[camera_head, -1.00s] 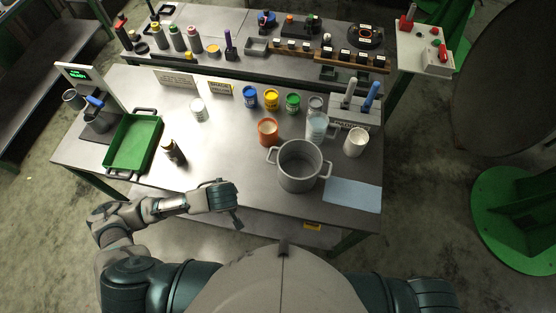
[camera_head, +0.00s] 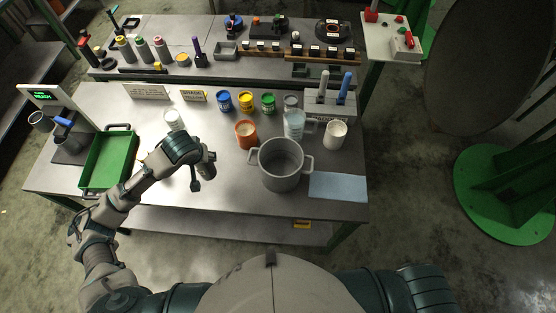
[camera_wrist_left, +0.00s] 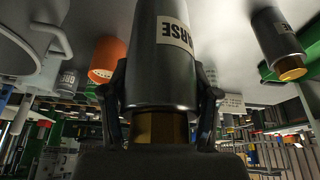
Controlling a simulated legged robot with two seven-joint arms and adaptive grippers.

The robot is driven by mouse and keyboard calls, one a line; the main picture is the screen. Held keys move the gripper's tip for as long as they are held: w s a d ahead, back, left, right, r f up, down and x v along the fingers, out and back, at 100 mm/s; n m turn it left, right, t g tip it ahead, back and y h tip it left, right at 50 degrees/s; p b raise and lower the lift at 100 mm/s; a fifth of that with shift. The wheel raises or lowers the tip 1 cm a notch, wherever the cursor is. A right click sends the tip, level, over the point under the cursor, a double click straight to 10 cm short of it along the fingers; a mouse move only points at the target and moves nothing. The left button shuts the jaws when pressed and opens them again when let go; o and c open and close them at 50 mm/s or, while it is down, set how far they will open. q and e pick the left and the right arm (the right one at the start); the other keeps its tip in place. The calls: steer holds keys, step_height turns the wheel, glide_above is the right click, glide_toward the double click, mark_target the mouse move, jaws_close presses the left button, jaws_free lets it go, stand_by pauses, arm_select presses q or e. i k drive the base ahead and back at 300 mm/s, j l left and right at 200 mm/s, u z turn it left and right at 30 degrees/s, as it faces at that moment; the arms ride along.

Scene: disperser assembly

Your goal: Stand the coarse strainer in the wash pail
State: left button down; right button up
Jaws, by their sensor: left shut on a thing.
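My left gripper (camera_head: 205,172) is over the table's front half, left of the grey two-handled pot (camera_head: 282,168). In the left wrist view its fingers (camera_wrist_left: 160,105) are shut on a dark cylinder, the coarse strainer (camera_wrist_left: 172,55), with a pale label ending "ARSE" and a brass-coloured end. In the head view the strainer (camera_head: 208,160) shows only partly beside the hand. A similar dark cylinder (camera_wrist_left: 276,42) stands apart in the wrist view. An orange pail (camera_head: 246,135) is behind and left of the pot. No readable label shows which vessel is the wash pail. My right gripper is out of view.
A green tray (camera_head: 124,135) is at the left and a white can (camera_head: 174,119) behind my arm. Colored cans (camera_head: 246,102), a clear vessel (camera_head: 294,123) and a white cup (camera_head: 335,134) stand behind the pot. A blue cloth (camera_head: 338,186) lies to its right.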

mark_target(281, 166)
steer(key=k+u, duration=0.1)
steer(key=u, duration=0.15)
steer(key=k+l+u, duration=0.1)
steer(key=u, duration=0.2)
steer(key=k+l+z, duration=0.1)
steer(key=z, duration=0.4)
steer(key=k+l+z, duration=0.1)
steer(key=z, duration=0.35)
steer(key=k+l+z, duration=0.15)
steer(key=z, duration=0.35)
steer(key=i, duration=0.5)
